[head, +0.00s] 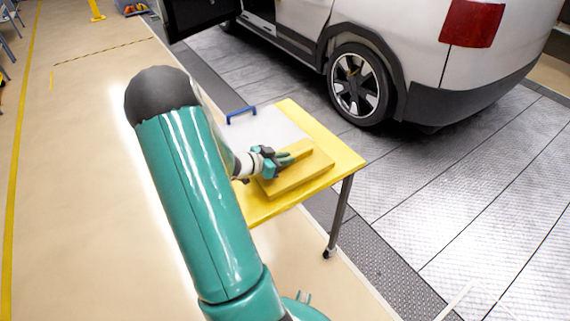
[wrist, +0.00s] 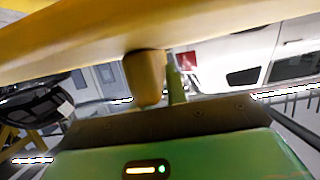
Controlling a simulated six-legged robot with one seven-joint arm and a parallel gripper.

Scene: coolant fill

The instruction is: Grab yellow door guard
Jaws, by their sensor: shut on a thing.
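The yellow door guard (head: 298,175) is a block-like yellow piece with a raised ridge, lying on or just above the yellow table (head: 347,160). My gripper (head: 284,160) is at its upper left side and is shut on the guard's raised part. In the wrist view the guard (wrist: 120,45) stretches across the top as a yellow band. A tan stub (wrist: 145,78) hangs from it beside a green finger of my gripper (wrist: 172,80). I cannot tell whether the guard touches the table.
A white panel with a blue handle (head: 241,115) lies on the table's far left part. A silver vehicle (head: 420,60) with an open door stands behind the table. A table leg on a caster (head: 335,220) is at the right.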

